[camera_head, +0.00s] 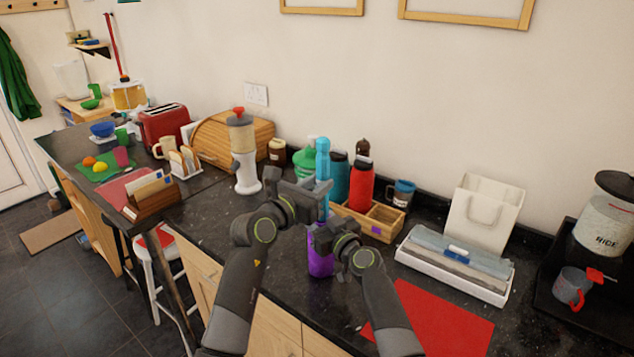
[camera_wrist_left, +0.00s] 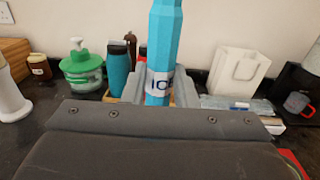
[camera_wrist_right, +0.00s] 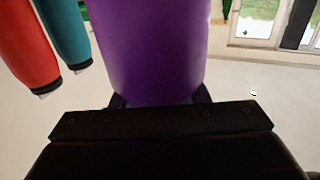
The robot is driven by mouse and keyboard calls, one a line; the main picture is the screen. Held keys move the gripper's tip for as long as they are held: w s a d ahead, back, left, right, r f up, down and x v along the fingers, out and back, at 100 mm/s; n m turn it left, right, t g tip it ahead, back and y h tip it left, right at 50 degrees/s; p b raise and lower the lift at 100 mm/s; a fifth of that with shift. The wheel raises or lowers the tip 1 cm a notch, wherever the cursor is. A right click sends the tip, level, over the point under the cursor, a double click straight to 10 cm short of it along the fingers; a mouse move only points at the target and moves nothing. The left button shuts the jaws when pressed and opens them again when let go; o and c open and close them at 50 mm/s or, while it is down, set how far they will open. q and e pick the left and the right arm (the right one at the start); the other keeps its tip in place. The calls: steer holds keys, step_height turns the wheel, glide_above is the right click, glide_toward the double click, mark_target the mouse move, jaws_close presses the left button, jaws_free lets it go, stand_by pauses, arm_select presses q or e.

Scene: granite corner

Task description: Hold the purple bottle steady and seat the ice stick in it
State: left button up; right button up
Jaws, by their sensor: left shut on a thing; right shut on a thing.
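The ice stick (camera_head: 323,158) is a light-blue rod, upright. It also shows in the left wrist view (camera_wrist_left: 165,40), with a white label with dark letters. My left gripper (camera_head: 318,190) is shut on it around its middle. The purple bottle (camera_head: 320,262) stands upright on the dark counter, directly below the stick. My right gripper (camera_head: 322,238) is shut on it, and the bottle fills the middle of the right wrist view (camera_wrist_right: 152,45).
Behind stand a wooden caddy (camera_head: 382,230), a red bottle (camera_head: 361,186), a teal bottle (camera_head: 338,180) and a green dispenser (camera_head: 305,166). A white grinder (camera_head: 246,172) stands left. A white tray (camera_head: 455,270) and a red mat (camera_head: 440,320) lie right.

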arm_select(q)
steer(key=shift+f, duration=3.5)
steer(key=shift+r, duration=3.75)
steer(key=shift+f, duration=2.25)
